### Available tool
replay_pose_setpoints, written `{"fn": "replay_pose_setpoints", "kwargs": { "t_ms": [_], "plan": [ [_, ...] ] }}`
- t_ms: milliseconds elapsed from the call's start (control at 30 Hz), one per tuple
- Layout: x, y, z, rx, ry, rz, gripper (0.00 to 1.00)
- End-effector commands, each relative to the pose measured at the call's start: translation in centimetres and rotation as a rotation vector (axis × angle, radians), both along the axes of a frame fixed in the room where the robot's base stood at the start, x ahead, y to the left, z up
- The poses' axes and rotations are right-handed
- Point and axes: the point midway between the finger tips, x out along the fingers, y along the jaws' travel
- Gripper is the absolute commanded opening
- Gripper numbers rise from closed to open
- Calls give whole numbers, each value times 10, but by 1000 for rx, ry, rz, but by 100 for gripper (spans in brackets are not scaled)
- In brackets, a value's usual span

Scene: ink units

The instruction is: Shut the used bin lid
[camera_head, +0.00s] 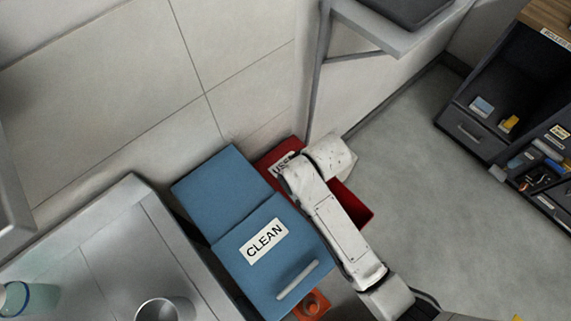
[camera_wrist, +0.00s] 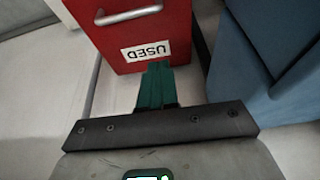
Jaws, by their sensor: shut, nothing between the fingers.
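The red used bin (camera_head: 358,208) stands right of the blue bin in the head view, largely hidden behind my arm. Its lid (camera_head: 266,157) appears raised at the back, with a partly covered white label. In the wrist view the red lid (camera_wrist: 110,45) fills the upper middle, with a metal handle (camera_wrist: 128,15) and an upside-down USED label (camera_wrist: 146,52). My gripper (camera_wrist: 158,68) has its green fingers together and empty, pointing at the lid's edge by the label. I cannot tell whether they touch it. In the head view the fingers are hidden.
The blue CLEAN bin (camera_head: 235,262), its lid down, stands close beside the red bin. A grey counter (camera_head: 110,225) with a metal cup (camera_head: 163,309) is at left. A wall shelf (camera_head: 398,38) hangs above. Open floor (camera_head: 420,185) lies right, before a dark cabinet (camera_head: 470,128).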

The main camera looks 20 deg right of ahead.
Motion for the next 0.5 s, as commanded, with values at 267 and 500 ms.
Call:
{"fn": "replay_pose_setpoints", "kwargs": {
  "t_ms": [267,500],
  "plan": [
    [9,5,-15,0,-2,7,0],
    [23,9,-56,0,-1,6,0]
  ]
}}
